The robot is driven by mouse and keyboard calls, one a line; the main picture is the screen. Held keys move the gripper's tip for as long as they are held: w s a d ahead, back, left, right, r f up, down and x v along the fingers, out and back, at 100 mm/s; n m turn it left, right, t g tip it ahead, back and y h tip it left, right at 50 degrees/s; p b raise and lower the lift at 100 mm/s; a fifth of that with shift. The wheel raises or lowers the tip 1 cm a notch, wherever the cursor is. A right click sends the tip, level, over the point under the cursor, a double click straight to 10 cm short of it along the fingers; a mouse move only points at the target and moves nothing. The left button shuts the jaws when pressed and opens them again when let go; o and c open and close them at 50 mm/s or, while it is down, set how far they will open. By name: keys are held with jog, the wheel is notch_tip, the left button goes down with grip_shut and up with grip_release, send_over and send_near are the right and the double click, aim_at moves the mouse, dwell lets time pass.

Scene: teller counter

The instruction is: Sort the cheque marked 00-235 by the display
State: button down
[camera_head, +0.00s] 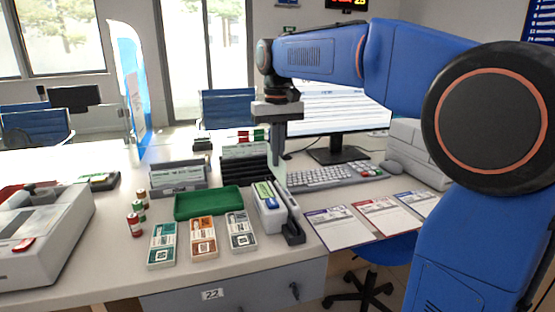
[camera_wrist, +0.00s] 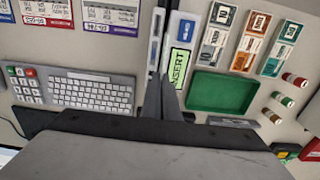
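Three paper cheques lie flat on the right of the counter: a purple-edged one (camera_head: 338,228), a red-edged one (camera_head: 379,215) and a farther one (camera_head: 418,203). The purple-edged cheque (camera_wrist: 110,14) and red-edged cheque (camera_wrist: 46,10) are cut by the top edge of the wrist view, their small tags upside down; I cannot surely read which is 00-235. The display (camera_head: 335,108) is lit with rows of text too small to read. My gripper (camera_head: 278,184) points down above the counter, left of the cheques. Its fingers (camera_wrist: 161,82) look together, with nothing between them.
A reader marked INSERT (camera_wrist: 179,68) stands by my gripper. A green tray (camera_head: 208,203), banknote bundles (camera_head: 203,238) and coin rolls (camera_head: 135,224) lie left. Behind are a grey holder (camera_head: 178,178) and a black rack (camera_head: 244,163). The keyboard (camera_head: 318,178) fronts the display.

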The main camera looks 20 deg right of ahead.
jog(key=shift+r, duration=2.2)
